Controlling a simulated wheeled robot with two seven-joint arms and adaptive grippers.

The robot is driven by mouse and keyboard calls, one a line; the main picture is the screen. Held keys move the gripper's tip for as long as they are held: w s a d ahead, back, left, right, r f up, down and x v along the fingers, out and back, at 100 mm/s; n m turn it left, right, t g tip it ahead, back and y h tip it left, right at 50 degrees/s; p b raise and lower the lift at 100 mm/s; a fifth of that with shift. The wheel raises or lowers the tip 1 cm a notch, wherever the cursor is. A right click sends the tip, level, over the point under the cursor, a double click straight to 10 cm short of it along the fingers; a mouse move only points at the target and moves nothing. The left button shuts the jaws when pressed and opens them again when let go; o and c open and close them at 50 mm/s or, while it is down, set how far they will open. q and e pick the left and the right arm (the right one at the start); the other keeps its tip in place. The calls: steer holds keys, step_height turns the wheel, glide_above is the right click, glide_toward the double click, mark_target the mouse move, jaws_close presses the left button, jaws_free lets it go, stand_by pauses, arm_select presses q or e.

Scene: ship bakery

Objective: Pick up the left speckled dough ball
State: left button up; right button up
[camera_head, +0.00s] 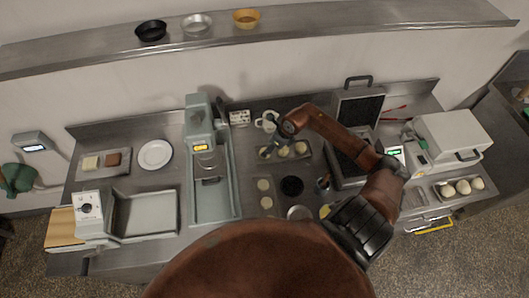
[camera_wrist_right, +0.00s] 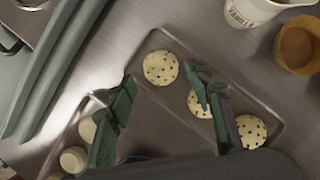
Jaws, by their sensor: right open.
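Three speckled dough balls lie in a row on a metal tray (camera_wrist_right: 150,40). The left speckled dough ball (camera_wrist_right: 160,67) shows whole in the right wrist view, pale with dark specks, just beyond and between the fingertips. The middle ball (camera_wrist_right: 194,104) is partly covered by a finger, and the right ball (camera_wrist_right: 250,131) lies past it. My right gripper (camera_wrist_right: 164,84) is open and empty, pointing down over the tray. In the head view the right gripper (camera_head: 266,152) is over the tray's left end and hides the left ball; the other balls (camera_head: 301,148) show. My left gripper is not in view.
A white lettered jug (camera_wrist_right: 252,10) and a tan cup (camera_wrist_right: 298,48) stand behind the tray. Plain dough pieces (camera_wrist_right: 74,159) lie at the wrist view's lower left. A tall grey machine (camera_head: 200,120) stands left of the tray, and an open press (camera_head: 360,108) stands right.

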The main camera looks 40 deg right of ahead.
steer(key=shift+p+x, duration=0.6)
steer(key=shift+x, duration=1.8)
steer(key=shift+s, duration=0.1)
steer(key=shift+c, duration=0.4)
steer(key=c, duration=0.9)
